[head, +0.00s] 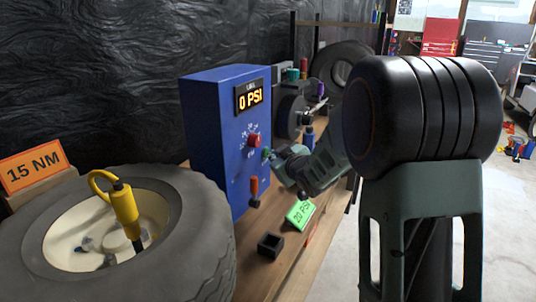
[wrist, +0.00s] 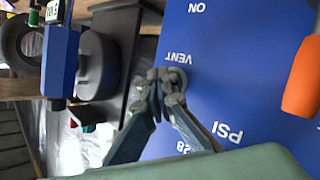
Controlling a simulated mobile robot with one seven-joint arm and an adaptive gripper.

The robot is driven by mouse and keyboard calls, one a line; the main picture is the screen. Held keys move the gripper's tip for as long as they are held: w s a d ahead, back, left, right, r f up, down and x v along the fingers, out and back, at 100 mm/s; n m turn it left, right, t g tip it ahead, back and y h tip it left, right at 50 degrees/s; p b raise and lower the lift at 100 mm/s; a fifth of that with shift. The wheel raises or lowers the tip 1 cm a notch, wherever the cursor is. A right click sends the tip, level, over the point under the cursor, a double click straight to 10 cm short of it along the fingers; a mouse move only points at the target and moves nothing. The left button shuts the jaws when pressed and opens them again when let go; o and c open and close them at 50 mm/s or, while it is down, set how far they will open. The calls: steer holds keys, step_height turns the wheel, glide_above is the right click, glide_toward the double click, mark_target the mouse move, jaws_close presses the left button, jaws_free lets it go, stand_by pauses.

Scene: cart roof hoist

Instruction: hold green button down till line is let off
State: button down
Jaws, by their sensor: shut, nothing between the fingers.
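The blue control box (head: 212,130) stands on the bench, and its display (head: 249,97) reads 0 PSI. The green button (head: 266,153) is on its front face, below and right of a red knob (head: 253,140). My gripper (head: 275,160) is shut and empty, with its fingertips at the button. In the wrist view the fingertips (wrist: 166,76) cover most of the button beside the word VENT; a rounded rim (wrist: 181,78) shows past them. I cannot tell how far the button is pressed in.
An orange lever (head: 254,190) is on the box below the button. A large tyre (head: 200,235) with a yellow inflator (head: 124,208) lies at left. A green 20 PSI sign (head: 300,214) and a small black open box (head: 270,246) are on the bench (head: 250,280).

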stand_by(0.6)
steer(key=shift+s+d, duration=0.45)
steer(key=shift+d, duration=0.25)
steer(key=s+d, duration=0.1)
steer(key=s+d+p, duration=0.1)
steer(key=d, duration=0.2)
steer(key=shift+s+d+p, duration=0.1)
steer(key=shift+s+p, duration=0.2)
steer(key=shift+s, duration=0.1)
